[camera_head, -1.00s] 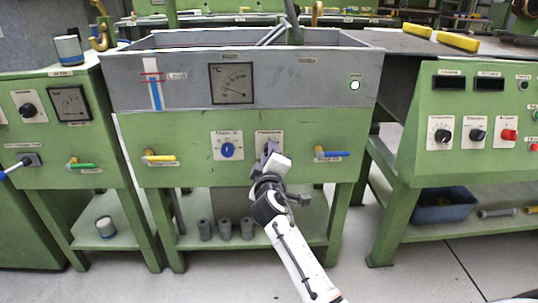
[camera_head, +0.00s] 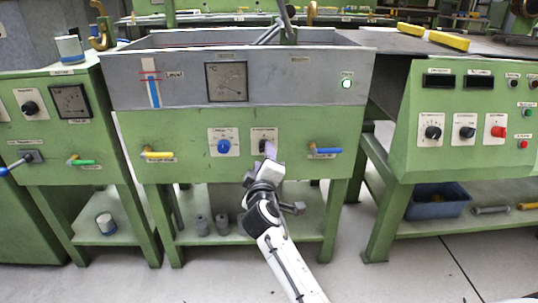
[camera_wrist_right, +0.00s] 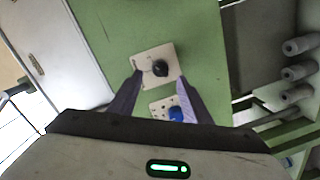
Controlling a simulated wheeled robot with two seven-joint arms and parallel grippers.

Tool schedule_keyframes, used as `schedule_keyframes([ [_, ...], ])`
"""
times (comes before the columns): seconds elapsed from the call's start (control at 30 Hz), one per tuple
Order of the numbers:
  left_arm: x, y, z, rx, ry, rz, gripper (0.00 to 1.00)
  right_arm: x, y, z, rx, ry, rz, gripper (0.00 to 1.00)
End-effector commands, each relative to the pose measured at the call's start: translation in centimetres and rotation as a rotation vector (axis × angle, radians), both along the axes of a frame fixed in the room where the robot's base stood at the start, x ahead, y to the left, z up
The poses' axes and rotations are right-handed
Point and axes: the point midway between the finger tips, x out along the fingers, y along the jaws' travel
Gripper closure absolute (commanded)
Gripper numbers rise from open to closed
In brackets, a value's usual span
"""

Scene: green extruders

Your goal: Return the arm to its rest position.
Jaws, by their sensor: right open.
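My right gripper (camera_head: 268,158) is in front of the middle machine's green panel (camera_head: 190,135), just below the black knob (camera_head: 264,143) on its white plate. In the right wrist view the gripper (camera_wrist_right: 160,80) has its two dark fingers apart with nothing held between them. The black knob (camera_wrist_right: 160,68) shows just beyond the fingertips, and the blue knob (camera_wrist_right: 176,114) shows between the fingers. The blue knob also shows in the head view (camera_head: 224,146), left of the gripper. My left gripper is not in view.
A yellow-handled valve (camera_head: 157,155) and a blue-handled valve (camera_head: 325,150) flank the knobs. Grey cylinders (camera_head: 202,226) stand on the lower shelf, partly behind my arm. A blue bin (camera_head: 438,205) sits under the right machine. The floor between the machines is clear.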

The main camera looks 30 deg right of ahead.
Motion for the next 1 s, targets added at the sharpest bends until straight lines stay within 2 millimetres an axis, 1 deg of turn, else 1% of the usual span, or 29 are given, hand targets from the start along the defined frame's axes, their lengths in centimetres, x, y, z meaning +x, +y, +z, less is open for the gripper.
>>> schedule_keyframes([
  [0.1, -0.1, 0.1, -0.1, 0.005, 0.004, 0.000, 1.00, -0.4, 1.0, 0.2, 0.001, -0.001, 0.003, 0.56],
  [0.2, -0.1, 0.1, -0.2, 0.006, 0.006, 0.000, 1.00, -0.6, 1.3, 0.2, 0.001, -0.001, 0.003, 0.56],
  [0.73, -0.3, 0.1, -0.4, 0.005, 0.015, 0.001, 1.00, -0.6, 1.4, 0.3, -0.001, -0.001, 0.003, 0.56],
  [0.83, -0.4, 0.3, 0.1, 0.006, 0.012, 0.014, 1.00, -0.6, 1.4, 1.3, -0.001, -0.001, 0.003, 0.56],
  [1.0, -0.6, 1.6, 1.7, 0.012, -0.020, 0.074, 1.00, -0.6, 1.4, 4.5, -0.001, -0.001, 0.003, 0.56],
])
